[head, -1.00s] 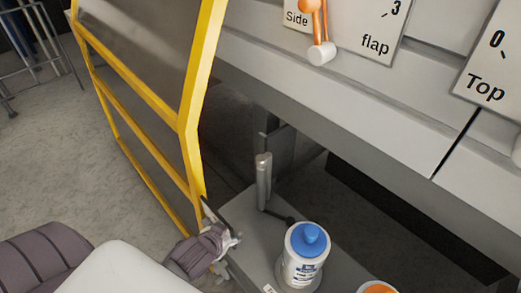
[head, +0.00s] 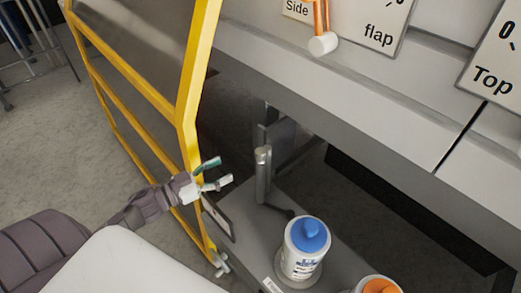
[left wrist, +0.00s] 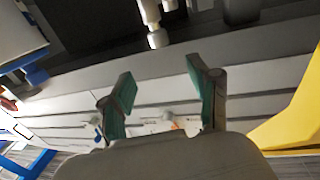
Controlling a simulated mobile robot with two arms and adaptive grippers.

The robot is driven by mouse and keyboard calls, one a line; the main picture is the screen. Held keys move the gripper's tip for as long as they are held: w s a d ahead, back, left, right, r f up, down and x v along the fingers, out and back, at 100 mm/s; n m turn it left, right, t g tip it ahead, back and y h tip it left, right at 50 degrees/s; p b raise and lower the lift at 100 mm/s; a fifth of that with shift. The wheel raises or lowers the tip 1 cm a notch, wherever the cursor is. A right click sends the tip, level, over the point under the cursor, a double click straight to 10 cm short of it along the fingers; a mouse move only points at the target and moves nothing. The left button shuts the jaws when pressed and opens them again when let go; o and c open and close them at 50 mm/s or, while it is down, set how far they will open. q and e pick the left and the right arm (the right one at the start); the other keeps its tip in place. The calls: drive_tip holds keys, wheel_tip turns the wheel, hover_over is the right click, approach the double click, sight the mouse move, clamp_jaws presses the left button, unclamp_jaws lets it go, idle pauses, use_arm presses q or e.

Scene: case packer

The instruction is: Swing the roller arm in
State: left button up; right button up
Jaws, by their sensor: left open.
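An upright metal roller (head: 262,175) stands on a grey ledge (head: 235,197) below the machine's front panel. A thin dark link runs from its foot toward a bottle with a blue cap. I take this roller as the roller arm. My left gripper (head: 217,174) is open and empty, to the left of the roller, with its fingers pointing toward it and a gap between. In the left wrist view the green-padded fingers (left wrist: 160,82) are spread, and a light cylinder like the roller (left wrist: 152,18) shows beyond them, partly cut off. My right gripper is not seen.
A yellow-framed door (head: 188,100) stands open close beside my left gripper. The blue-capped bottle (head: 301,262) and an orange-capped one (head: 378,286) stand in front of the roller. A panel with an orange handle (head: 321,20) is above.

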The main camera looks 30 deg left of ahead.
sight(256, 154)
use_arm(q)
drive_tip(key=p+x, duration=0.2)
drive_tip(key=x, duration=1.1)
drive_tip(key=shift+w+d, duration=0.2)
drive_tip(key=shift+w, duration=0.1)
clamp_jaws()
